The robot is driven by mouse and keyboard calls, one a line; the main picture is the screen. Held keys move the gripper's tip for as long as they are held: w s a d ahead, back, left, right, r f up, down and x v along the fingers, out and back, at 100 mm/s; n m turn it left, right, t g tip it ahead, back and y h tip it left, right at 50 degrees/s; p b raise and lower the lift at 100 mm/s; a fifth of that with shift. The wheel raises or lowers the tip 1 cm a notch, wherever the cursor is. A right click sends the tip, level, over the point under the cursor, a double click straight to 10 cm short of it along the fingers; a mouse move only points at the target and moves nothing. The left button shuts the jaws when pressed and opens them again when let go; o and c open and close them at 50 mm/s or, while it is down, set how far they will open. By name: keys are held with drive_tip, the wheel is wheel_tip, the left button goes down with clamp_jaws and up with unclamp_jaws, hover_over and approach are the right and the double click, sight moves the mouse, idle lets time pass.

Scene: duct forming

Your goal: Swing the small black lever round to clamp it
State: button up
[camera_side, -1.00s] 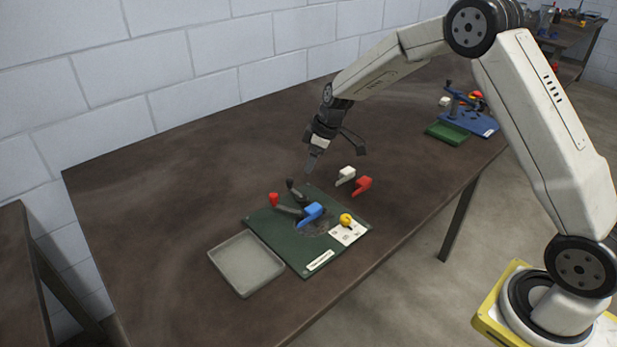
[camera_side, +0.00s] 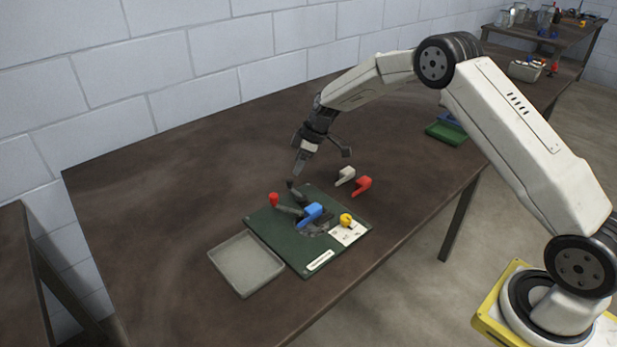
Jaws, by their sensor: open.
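The small black lever (camera_side: 291,187) stands at the back edge of a dark green board (camera_side: 300,255), close to a red-knobbed lever (camera_side: 274,199). A blue part (camera_side: 311,212) sits near the board's middle. My gripper (camera_side: 297,172) points down just above the black lever, with a small gap that I cannot judge exactly. It holds nothing that I can see. The fingers are small and dark here, and their spacing is hard to make out.
A yellow knob (camera_side: 346,219) and a white label card are on the board's right side. A grey tray (camera_side: 246,263) lies at front left. White (camera_side: 345,175) and red (camera_side: 363,185) parts lie behind right. A green tray (camera_side: 446,132) is farther back. The left table is clear.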

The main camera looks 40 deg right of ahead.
sight(291, 179)
drive_tip(key=shift+x, duration=2.95)
clamp_jaws()
